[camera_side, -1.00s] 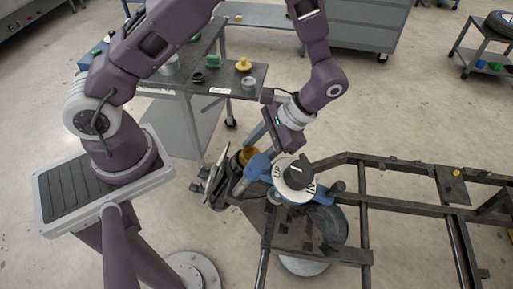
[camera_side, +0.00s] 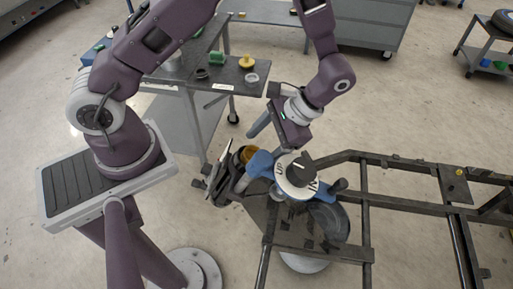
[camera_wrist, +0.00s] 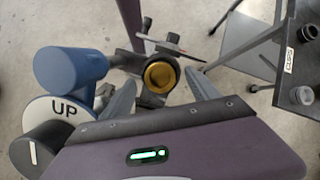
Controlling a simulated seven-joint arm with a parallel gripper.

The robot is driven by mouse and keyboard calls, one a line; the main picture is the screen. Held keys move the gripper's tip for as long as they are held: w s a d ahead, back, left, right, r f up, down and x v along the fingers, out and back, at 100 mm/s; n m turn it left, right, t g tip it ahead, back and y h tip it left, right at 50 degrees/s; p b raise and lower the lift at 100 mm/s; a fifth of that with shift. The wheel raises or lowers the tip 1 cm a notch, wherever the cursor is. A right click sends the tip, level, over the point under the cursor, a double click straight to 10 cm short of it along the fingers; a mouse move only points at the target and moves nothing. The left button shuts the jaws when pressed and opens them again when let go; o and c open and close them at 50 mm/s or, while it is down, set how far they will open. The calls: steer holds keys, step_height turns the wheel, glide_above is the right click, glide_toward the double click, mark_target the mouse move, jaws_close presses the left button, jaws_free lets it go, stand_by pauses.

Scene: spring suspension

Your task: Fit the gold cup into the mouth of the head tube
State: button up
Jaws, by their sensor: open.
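The gold cup (camera_side: 249,154) sits at the mouth of the dark head tube (camera_side: 242,182) at the front of the frame. In the wrist view the gold cup (camera_wrist: 161,75) is a round gold ring with a dark centre, with dark tube parts around and below it. I cannot tell how deep it sits or whether it is fully flush. My gripper (camera_side: 262,142) is above and beside the cup. Its two grey fingers are spread apart in the wrist view (camera_wrist: 160,84), one on each side of the cup, with nothing between them; they appear clear of it.
A blue clamp (camera_wrist: 72,70) with a round "UP" dial (camera_side: 296,177) stands close beside the tube. The dark frame (camera_side: 410,203) extends right. A bench (camera_side: 215,105) behind holds a yellow part (camera_side: 247,62), a grey ring (camera_side: 251,78) and green parts. Open floor lies between.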

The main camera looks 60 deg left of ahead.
steer(key=v, duration=0.5)
steer(key=shift+w+r, duration=0.1)
steer(key=shift+r, duration=0.05)
step_height(320, 180, up, 16)
steer(key=n+t+h, duration=0.2)
steer(key=t+h, duration=0.1)
steer(key=t, duration=0.2)
glide_above(249, 151)
steer(key=s+a+r+t, duration=0.1)
steer(key=s+r+t, duration=0.3)
steer(key=s, duration=0.5)
steer(key=shift+a+n+t+h, duration=0.4)
steer(key=shift+t, duration=0.7)
